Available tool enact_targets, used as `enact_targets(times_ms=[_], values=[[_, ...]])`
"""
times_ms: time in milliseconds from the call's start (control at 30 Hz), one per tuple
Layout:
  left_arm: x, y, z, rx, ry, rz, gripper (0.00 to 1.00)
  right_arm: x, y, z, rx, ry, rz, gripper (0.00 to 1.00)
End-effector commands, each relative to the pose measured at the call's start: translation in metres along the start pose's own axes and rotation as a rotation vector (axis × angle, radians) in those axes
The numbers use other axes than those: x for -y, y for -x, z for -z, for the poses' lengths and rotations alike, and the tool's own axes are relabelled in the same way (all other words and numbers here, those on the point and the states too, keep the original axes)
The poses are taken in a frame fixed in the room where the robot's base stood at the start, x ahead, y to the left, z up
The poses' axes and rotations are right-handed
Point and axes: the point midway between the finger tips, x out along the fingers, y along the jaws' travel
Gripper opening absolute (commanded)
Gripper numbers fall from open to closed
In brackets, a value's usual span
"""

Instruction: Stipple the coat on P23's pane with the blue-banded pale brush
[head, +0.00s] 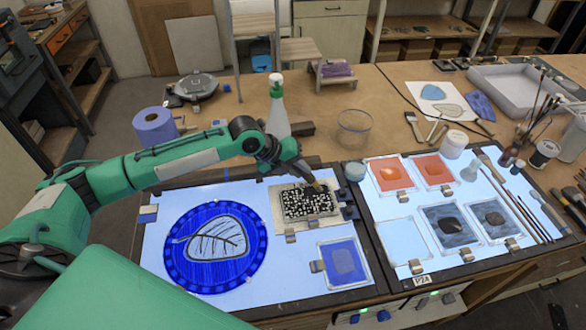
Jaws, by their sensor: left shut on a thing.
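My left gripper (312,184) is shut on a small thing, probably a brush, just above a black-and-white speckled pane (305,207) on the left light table. The fingers hide most of the held thing, and I cannot make out a blue band. I cannot tell whether its tip touches the pane. No readable P23 label shows, so I cannot tell which pane is P23's. Other panes are a blue one (343,262), two orange ones (390,174), two grey ones (449,225) and a pale one (404,241). My right gripper is out of view.
A round blue leaf panel (215,248) lies left of the speckled pane. A spray bottle (277,110), a glass bowl (355,127) and a blue roll (155,127) stand behind. Several brushes (525,215) lie at the right table's right side. Small clips stand along the pane edges.

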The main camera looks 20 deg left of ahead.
Motion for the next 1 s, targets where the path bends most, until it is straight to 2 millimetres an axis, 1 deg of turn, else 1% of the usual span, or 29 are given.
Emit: enact_targets(times_ms=[267,533,1000], values=[[-0.002,-0.002,0.001,0.000,0.000,0.000,0.00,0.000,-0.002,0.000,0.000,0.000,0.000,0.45],[-0.010,-0.012,0.003,-0.001,0.000,0.000,0.00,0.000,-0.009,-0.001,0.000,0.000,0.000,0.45],[-0.010,-0.012,0.003,0.000,0.000,0.000,0.00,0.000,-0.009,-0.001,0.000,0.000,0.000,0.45]])
